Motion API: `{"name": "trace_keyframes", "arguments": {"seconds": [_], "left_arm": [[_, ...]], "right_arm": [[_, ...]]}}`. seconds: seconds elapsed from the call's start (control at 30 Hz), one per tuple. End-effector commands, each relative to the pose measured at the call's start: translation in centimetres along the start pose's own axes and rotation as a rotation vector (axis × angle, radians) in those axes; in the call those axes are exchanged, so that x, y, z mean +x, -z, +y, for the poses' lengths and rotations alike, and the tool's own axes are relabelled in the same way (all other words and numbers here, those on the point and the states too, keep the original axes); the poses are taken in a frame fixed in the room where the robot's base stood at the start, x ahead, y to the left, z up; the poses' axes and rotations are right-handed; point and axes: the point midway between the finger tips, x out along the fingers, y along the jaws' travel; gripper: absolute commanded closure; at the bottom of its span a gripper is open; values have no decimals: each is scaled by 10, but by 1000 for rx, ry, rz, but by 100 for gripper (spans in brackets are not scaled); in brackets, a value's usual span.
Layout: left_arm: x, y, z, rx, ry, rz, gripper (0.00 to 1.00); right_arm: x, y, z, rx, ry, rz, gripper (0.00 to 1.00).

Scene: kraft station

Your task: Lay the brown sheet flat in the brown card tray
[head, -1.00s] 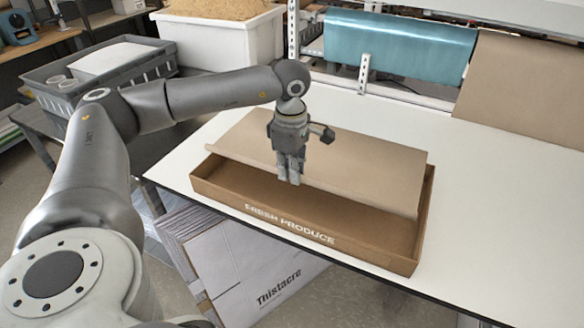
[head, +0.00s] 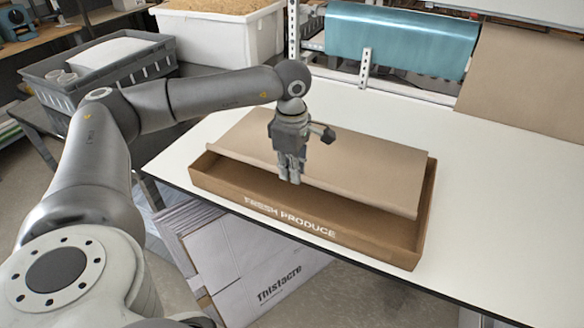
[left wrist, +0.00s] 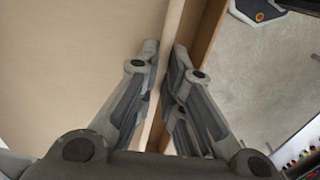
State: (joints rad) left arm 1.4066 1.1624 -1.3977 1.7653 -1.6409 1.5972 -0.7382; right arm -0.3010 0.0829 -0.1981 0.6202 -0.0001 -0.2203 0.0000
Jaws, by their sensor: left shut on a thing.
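The brown sheet (head: 350,165) lies over the back part of the brown card tray (head: 300,218), which is marked "FRESH PRODUCE". The sheet's front edge is raised and curled above the tray's open front part, and the tray's inside shows beneath it. My left gripper (head: 289,178) is shut on the sheet's front edge, near the middle of the tray. In the left wrist view the two fingers (left wrist: 162,62) close on the sheet's edge, with the sheet (left wrist: 70,60) to the left and the tray wall (left wrist: 205,40) to the right. My right gripper is not in view.
The tray stands at the front edge of a white table (head: 480,190). Behind it hang a teal roll (head: 400,40) and a brown paper roll (head: 525,80). Grey and white bins stand at the back left. Flat boxes (head: 250,260) lean below the table. The table's right side is clear.

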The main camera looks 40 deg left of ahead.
Motion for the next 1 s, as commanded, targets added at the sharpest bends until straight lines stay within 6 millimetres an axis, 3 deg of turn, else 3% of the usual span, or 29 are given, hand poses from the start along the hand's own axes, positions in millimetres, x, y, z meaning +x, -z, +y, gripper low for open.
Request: {"name": "trace_keyframes", "arguments": {"seconds": [1.0], "left_arm": [[53, 0, 0, 1, 2, 0, 100]], "right_arm": [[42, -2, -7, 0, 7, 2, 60]]}}
